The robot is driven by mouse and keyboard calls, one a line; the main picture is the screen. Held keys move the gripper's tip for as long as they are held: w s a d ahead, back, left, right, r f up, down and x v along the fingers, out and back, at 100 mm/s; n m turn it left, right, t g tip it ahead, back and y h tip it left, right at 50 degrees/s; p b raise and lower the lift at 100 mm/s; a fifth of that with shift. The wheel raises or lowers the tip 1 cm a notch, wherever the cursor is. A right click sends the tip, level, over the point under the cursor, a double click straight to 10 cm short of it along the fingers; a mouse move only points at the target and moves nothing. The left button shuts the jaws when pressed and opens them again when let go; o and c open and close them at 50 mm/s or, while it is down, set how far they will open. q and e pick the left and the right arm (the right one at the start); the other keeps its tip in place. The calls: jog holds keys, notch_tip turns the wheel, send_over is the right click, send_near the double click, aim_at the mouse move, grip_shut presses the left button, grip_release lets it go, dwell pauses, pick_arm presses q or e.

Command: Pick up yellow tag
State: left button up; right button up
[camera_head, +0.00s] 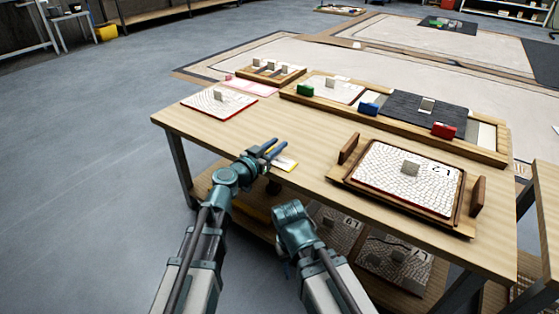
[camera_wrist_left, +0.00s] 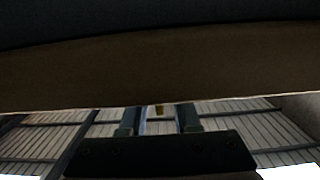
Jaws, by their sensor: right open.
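The yellow tag (camera_head: 284,162), a small flat piece with a pale face and yellow edge, lies on the wooden table near its front-left edge. My left gripper (camera_head: 274,148) is at the tag, its two bluish fingers reaching over the tabletop just beside it.
A framed mosaic panel (camera_head: 437,206) with wooden handles sits at the right of the table. A long wooden tray (camera_head: 290,91) with green, blue and red blocks lies behind. A red-edged panel (camera_head: 219,101) is at the back left. More panels (camera_head: 336,226) lie on the lower shelf.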

pick_arm(q)
grip_shut()
jog(key=shift+r, duration=0.2)
pick_arm(e)
jog(key=shift+r, duration=0.2)
